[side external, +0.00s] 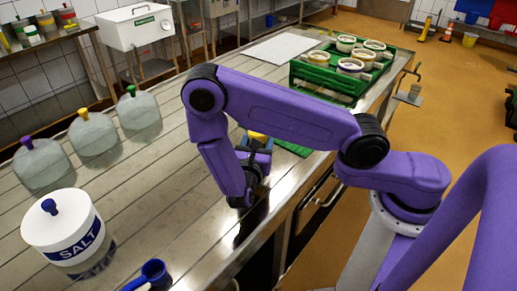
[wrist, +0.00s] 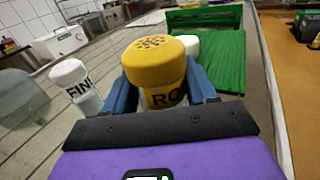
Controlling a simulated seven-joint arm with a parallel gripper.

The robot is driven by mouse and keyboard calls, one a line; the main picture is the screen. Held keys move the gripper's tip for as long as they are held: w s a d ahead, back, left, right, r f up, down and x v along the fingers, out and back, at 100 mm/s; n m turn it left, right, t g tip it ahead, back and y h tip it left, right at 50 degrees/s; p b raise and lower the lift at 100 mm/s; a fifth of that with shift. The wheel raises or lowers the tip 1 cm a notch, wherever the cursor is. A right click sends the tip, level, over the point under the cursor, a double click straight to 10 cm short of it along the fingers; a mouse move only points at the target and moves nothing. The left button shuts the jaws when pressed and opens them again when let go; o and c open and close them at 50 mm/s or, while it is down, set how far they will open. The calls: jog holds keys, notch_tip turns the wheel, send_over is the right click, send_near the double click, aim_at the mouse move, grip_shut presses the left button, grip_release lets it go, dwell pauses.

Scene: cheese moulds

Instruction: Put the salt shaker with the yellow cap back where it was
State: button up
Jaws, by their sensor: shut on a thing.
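The salt shaker with the yellow cap (wrist: 160,60) is upright in the wrist view, with dark letters "RO" showing on its yellowish side. My gripper (wrist: 160,92) is shut on it, one blue finger on each side. In the side external view, my gripper (side external: 258,157) is over the metal table near its front edge, and the yellow cap (side external: 257,136) shows just above the fingers. The shaker's base is hidden, so I cannot tell whether it touches the table.
A white shaker marked "FIN" (wrist: 76,86) stands left. A white-topped thing (wrist: 191,45) is behind the held shaker, by a green board (wrist: 222,70). A green crate of moulds (side external: 328,84) is at the back. A salt tub (side external: 64,230) and clear capped vessels (side external: 96,140) stand left.

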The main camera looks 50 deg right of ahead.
jog(key=shift+f, duration=1.45)
jog(key=o, duration=1.2)
jog(key=shift+f, duration=0.1)
